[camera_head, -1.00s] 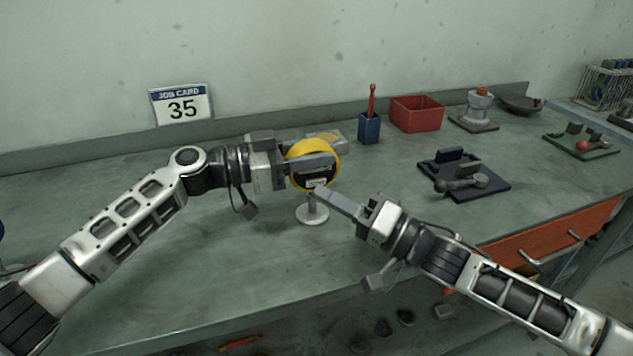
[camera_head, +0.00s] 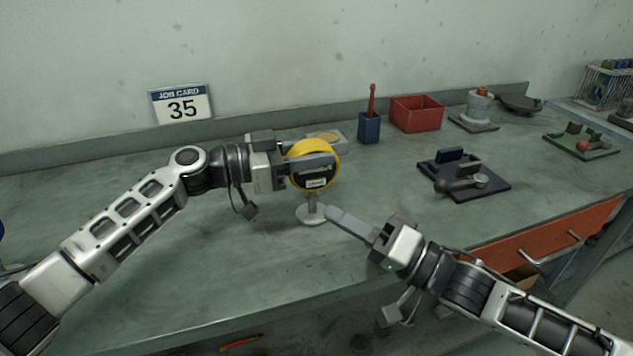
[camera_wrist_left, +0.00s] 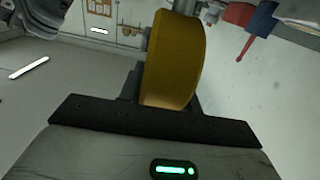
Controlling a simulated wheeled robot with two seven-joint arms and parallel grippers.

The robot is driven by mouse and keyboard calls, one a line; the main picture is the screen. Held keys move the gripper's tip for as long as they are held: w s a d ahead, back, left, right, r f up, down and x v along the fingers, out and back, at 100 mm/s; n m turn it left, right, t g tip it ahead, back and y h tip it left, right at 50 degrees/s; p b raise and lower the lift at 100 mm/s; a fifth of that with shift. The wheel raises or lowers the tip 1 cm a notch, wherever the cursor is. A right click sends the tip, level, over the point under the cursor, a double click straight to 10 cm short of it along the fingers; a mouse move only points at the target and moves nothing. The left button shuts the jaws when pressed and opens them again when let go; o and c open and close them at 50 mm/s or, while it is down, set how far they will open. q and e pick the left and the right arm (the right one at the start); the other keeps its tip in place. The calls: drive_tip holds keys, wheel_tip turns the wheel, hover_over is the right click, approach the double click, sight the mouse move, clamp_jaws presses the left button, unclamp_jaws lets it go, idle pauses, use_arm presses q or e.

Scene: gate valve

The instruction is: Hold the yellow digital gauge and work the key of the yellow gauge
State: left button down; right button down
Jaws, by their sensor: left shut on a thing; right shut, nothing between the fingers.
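The yellow digital gauge (camera_head: 314,150) is a round yellow body with a dark face, on a short stem above a small round grey foot on the bench. My left gripper (camera_head: 318,160) is shut on the gauge from the left, one finger crossing its face. The gauge's yellow side also shows in the left wrist view (camera_wrist_left: 172,60). The key is too small to make out; a pale label shows low on the face. My right gripper (camera_head: 332,214) is shut and empty, its fingertips below and right of the gauge, apart from it and close to the foot.
A blue cup with a red tool (camera_head: 369,127), a red bin (camera_head: 416,114) and a grey valve part (camera_head: 479,108) stand at the back. A dark plate with a lever (camera_head: 464,178) lies to the right. A job card reading 35 (camera_head: 181,104) stands at the back left. The bench front is clear.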

idle(0.3)
use_arm(q)
drive_tip(key=c, duration=0.9)
unclamp_jaws()
